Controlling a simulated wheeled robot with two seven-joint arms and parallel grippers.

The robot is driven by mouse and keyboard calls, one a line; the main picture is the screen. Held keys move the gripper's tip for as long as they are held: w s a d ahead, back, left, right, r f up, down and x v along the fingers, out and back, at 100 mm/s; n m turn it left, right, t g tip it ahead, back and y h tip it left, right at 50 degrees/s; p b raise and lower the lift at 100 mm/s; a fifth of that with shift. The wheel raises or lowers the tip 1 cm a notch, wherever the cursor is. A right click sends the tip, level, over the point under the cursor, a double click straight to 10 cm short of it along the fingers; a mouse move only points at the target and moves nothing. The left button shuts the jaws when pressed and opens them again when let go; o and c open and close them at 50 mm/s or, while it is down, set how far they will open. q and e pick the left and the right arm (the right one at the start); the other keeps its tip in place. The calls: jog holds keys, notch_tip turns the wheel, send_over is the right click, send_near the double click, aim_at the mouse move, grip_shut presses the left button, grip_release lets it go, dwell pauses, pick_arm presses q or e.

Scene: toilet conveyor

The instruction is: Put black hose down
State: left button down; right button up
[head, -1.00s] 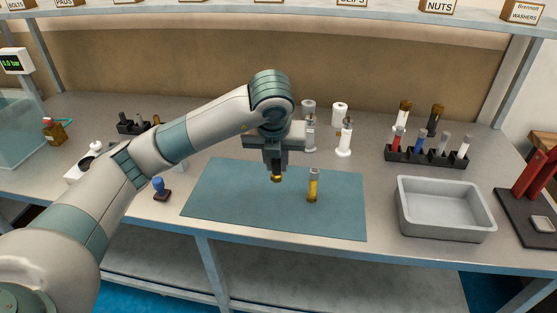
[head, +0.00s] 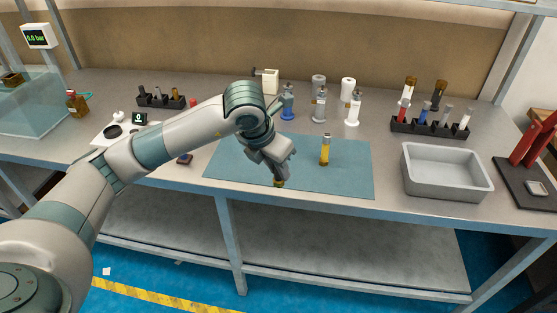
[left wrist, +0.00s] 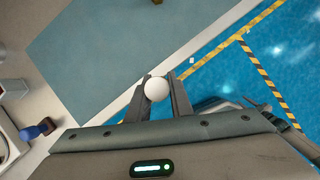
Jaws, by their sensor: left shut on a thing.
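My left gripper (head: 278,176) is shut on a small piece over the front edge of the blue-green mat (head: 340,183). A brass-coloured tip (head: 279,183) shows below the fingers in the head view. In the left wrist view a round white end (left wrist: 157,89) sits between the two fingers. I cannot make out a black hose body in the grip; the gripper hides most of the piece. A brass fitting with a pale top (head: 325,150) stands upright on the mat, to the right of and apart from my gripper. My right gripper is not in view.
A grey tray (head: 446,190) stands right of the mat, with a black rack (head: 428,129) of coloured pieces behind it. The right part of the mat is clear.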

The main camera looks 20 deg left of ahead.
pick_arm(q)
jog(key=s+d+f+m+g, duration=0.1)
jog(key=s+f+m+g, duration=0.2)
jog(key=m, duration=0.8)
jog(key=s+d+f+m+g, duration=0.1)
jog(key=s+f+m+g, duration=0.2)
jog(key=s+f+m, duration=0.4)
jog(key=s+d+f+m+g+y, duration=0.1)
jog(key=s+f+m, duration=0.4)
jog(key=m, duration=0.9)
jog(key=shift+s+d+f+m+g, duration=0.15)
jog(key=shift+s+f+m+g, duration=0.2)
jog(key=shift+s+g, duration=0.7)
jog(key=shift+s+d+t, duration=0.1)
jog(key=shift+t, duration=0.15)
